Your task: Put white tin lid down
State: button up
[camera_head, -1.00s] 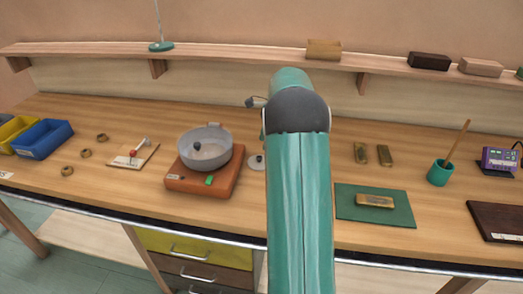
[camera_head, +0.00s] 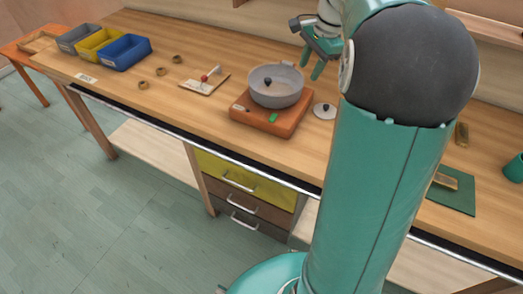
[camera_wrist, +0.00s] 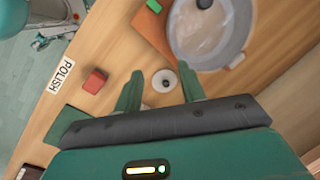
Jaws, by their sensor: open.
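The white tin lid (camera_head: 324,111) is a small pale disc with a dark knob, lying flat on the wooden bench just right of the hotplate with the pot. In the wrist view the lid (camera_wrist: 156,86) shows between my two fingertips. My gripper (camera_head: 312,62) is open and empty, in the air above the bench behind the pot. In the wrist view its green fingers (camera_wrist: 162,82) stand apart on either side of the lid, with no visible contact. My own arm hides part of the bench to the right.
A grey pot (camera_head: 277,88) with a dark knob inside sits on an orange-brown base (camera_head: 265,118). A small board with a red-knobbed lever (camera_head: 205,80), several brass rings and a blue bin (camera_head: 124,52) are further left. A red block (camera_wrist: 95,81) is near the lid in the wrist view.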

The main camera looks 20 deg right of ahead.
jog(key=s+a+r+n+t+h, duration=0.1)
jog(key=s+a+r+n, duration=0.1)
jog(key=s+a+n, duration=0.45)
jog(key=s+a+r+n, duration=0.1)
jog(key=s+a+n, duration=0.15)
jog(key=a, duration=0.65)
jog(key=s+a+f+n+t, duration=0.2)
jog(key=s+a+f+n, duration=0.2)
jog(key=s+a+n, duration=0.4)
jog(key=s, duration=0.4)
jog(key=shift+a+f, duration=0.3)
jog(key=shift+a, duration=0.1)
jog(key=shift+d, duration=0.1)
